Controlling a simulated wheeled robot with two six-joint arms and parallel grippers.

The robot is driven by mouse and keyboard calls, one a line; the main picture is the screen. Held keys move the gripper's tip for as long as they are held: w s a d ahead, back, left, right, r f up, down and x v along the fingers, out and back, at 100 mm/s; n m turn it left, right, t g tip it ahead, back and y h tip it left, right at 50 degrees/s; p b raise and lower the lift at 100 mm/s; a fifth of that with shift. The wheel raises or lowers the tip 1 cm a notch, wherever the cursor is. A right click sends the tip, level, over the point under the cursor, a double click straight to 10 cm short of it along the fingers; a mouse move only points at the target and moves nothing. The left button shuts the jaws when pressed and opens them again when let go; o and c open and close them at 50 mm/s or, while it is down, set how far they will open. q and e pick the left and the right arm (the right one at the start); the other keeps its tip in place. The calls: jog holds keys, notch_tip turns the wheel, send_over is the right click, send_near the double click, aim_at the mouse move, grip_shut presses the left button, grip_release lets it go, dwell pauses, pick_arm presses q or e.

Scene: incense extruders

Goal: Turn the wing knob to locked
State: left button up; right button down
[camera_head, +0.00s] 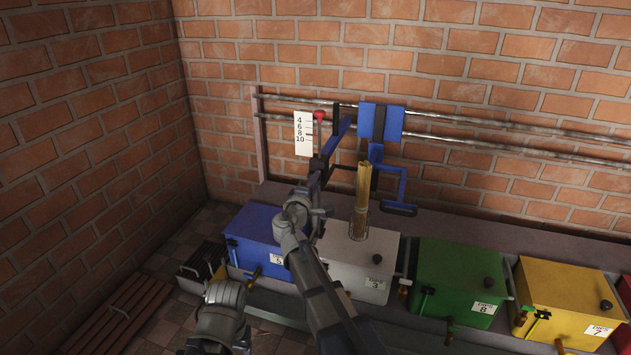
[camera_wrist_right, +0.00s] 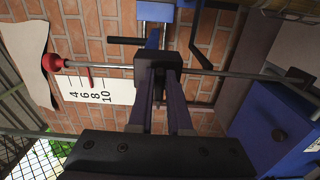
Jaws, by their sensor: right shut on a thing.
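The vertical rod with a red ball top (camera_head: 319,116) stands beside a white scale plate (camera_head: 303,133) marked 4, 6, 8, 10. In the right wrist view, the red ball (camera_wrist_right: 52,62) and scale plate (camera_wrist_right: 110,91) lie left of my gripper, and a dark block (camera_wrist_right: 147,68) sits on the rod at my fingertips. My right gripper (camera_wrist_right: 161,88) is shut on a small dark part at this block, apparently the wing knob; the fingers mostly hide it, so its angle cannot be read. In the head view, my right gripper (camera_head: 318,174) is at the rod's lower part.
A blue carriage (camera_head: 381,122) hangs on two wall rails, with a blue arm and crank handle (camera_head: 399,208) below. A bundle of tan sticks (camera_head: 362,190) stands above the white box (camera_head: 352,262). Blue (camera_head: 252,240), green (camera_head: 455,278) and yellow (camera_head: 565,298) boxes line the bench.

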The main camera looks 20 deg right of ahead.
jog(key=c, duration=0.9)
grip_release()
jog(key=shift+v, duration=3.9)
